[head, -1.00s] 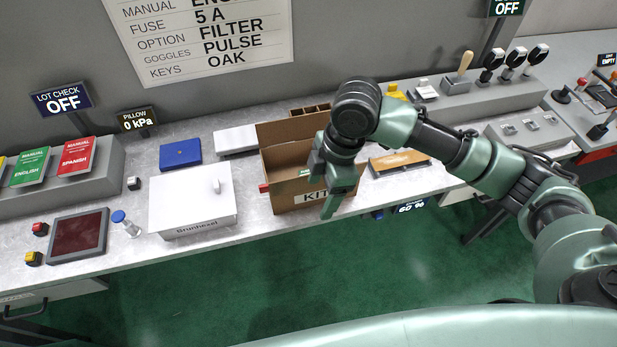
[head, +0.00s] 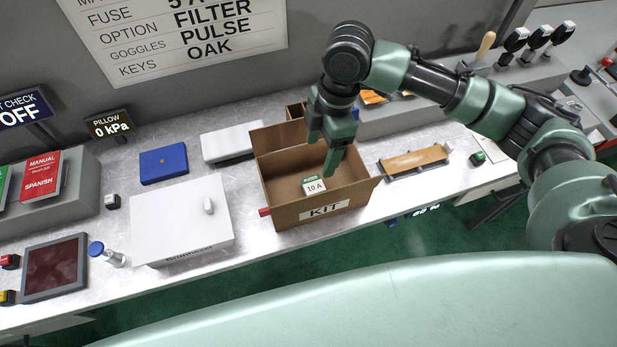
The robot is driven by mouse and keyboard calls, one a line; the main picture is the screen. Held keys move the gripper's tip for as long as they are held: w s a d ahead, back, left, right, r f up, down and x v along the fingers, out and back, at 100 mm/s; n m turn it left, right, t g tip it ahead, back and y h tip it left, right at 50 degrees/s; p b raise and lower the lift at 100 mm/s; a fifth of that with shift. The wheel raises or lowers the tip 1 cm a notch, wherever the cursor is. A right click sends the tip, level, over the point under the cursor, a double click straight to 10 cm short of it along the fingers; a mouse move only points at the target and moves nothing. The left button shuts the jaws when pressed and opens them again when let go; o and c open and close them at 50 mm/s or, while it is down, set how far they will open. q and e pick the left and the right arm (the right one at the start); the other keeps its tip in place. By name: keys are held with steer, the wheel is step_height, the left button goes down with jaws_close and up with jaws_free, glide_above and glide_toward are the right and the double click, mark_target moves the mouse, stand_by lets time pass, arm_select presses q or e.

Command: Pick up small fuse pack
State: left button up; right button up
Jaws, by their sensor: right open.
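A small fuse pack (head: 314,186), white with a green top edge and marked "10 A", lies inside the open cardboard KIT box (head: 326,211), near its front wall. My right gripper (head: 322,158) is open and points down over the box. Its fingers are above and slightly behind the pack, with nothing visible between them. They hide part of the box's back and interior. My left gripper is not in view.
A white lidded case (head: 180,222) stands left of the box, and a small red item (head: 264,212) shows at the box's left side. A wooden-topped tray (head: 414,160) lies to the right. A wall sign (head: 170,35) lists "FUSE" and "5 A", its top cut off.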

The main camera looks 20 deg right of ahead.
steer(key=b, duration=0.5)
glide_toward(313, 184)
steer(key=shift+s+a+f, duration=0.15)
steer(key=shift+s+f, duration=0.1)
steer(key=shift+s, duration=0.3)
steer(key=shift+f+b, duration=0.25)
steer(key=shift+b, duration=0.1)
steer(key=shift+a+f, duration=0.1)
steer(key=shift+f, duration=0.5)
steer(key=f, duration=0.1)
steer(key=f+p, duration=0.1)
steer(key=f, duration=0.1)
steer(key=f+p, duration=0.1)
steer(key=f, duration=0.1)
steer(key=shift+w+a+f, duration=0.15)
steer(key=shift+w+a, duration=0.2)
steer(key=shift+f+p, duration=0.3)
steer(key=shift+f, duration=0.2)
steer(key=c, duration=1.4)
